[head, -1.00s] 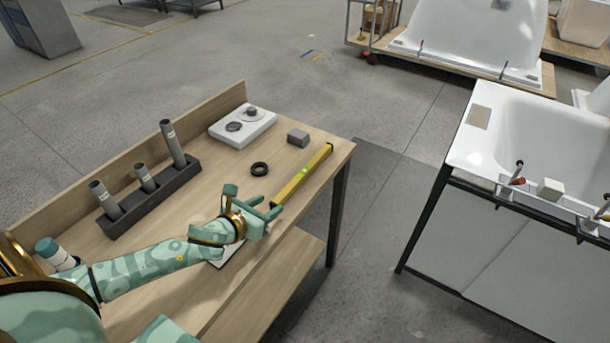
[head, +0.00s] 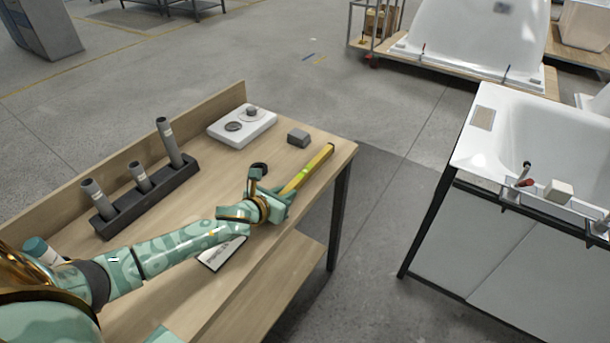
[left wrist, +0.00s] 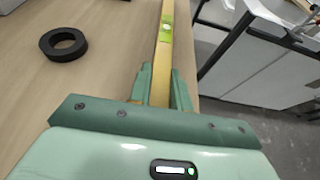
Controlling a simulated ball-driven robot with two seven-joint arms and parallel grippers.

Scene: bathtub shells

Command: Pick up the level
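The level (head: 314,167) is a yellow bar with a green vial. It lies along the right edge of the wooden table, and also shows in the left wrist view (left wrist: 165,40), running away from the gripper. My left gripper (head: 282,192) is at the level's near end. In the left wrist view, the two green fingers (left wrist: 162,88) stand on either side of the bar and appear closed against it. The near end is hidden by the gripper. The level appears to rest on the table.
A black ring (head: 258,170) lies just left of the level; a grey block (head: 298,137) is beyond it. A dark holder (head: 147,201) with grey tubes and a white plate (head: 241,127) stand further left. A white tub (head: 545,130) stands right, across a floor gap.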

